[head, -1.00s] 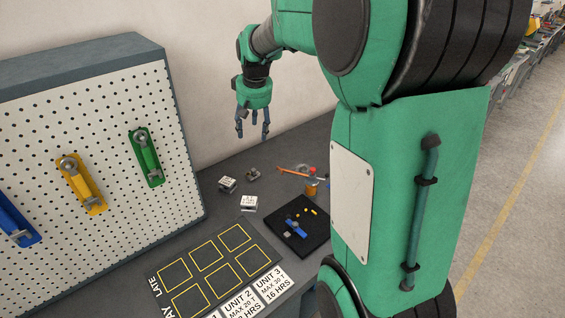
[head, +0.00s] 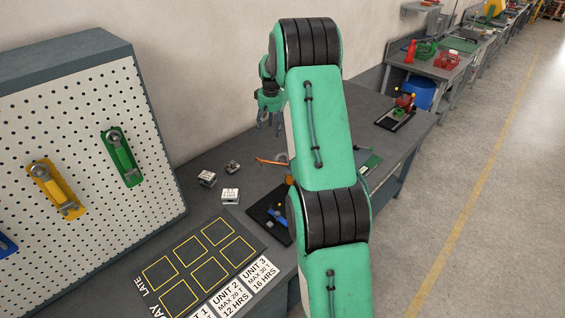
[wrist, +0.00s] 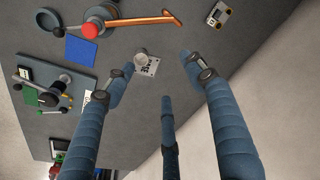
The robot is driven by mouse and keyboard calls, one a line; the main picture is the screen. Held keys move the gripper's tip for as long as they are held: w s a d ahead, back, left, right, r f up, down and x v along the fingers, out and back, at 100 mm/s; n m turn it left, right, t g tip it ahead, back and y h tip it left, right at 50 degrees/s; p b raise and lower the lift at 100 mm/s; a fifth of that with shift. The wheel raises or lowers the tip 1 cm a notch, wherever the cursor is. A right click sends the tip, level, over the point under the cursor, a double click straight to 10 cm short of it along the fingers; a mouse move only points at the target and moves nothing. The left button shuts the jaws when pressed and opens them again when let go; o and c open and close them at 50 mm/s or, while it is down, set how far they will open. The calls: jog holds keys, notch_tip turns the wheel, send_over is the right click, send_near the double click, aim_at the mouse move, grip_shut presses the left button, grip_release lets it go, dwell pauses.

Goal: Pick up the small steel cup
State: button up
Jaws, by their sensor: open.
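The small steel cup (wrist: 141,56) shows in the wrist view as a small grey round thing with its open top facing me. It is at or against a white labelled plate (wrist: 151,68); I cannot tell whether it stands on it or beside it. My gripper (wrist: 158,72) is open and empty, its blue-grey fingers spread above the bench. The cup is just inside the left finger's tip in the picture, apart from the fingers as far as I can see. In the head view my gripper (head: 270,120) hangs over the far part of the bench. I cannot make out the cup there.
An orange-handled tool (wrist: 140,21), a red knob (wrist: 90,30) and a blue square (wrist: 81,50) are near the cup. A labelled block (wrist: 218,14) is at upper right. Labelled blocks (head: 230,196) and a pegboard (head: 80,130) stand left of my arm.

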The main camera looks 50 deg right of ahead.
jog(key=d+f, duration=0.8)
jog(key=f, duration=0.1)
jog(key=shift+s+d+m, duration=0.2)
jog(key=shift+s+m, duration=0.1)
jog(key=shift+s, duration=0.05)
jog(key=shift+f, duration=0.1)
send_over(283, 157)
jog(key=s+a, duration=0.2)
jog(key=shift+w+d+f, duration=0.1)
jog(key=shift+f, duration=2)
jog(key=shift+w+d+f, duration=0.1)
jog(key=shift+f, duration=2)
jog(key=shift+f, duration=0.15)
jog(key=shift+w+f+b, duration=0.15)
jog(key=shift+f+b, duration=0.3)
jog(key=shift+f, duration=2)
jog(key=shift+c, duration=0.5)
jog(key=c, duration=1.1)
jog(key=shift+r, duration=0.15)
jog(key=shift+c, duration=0.2)
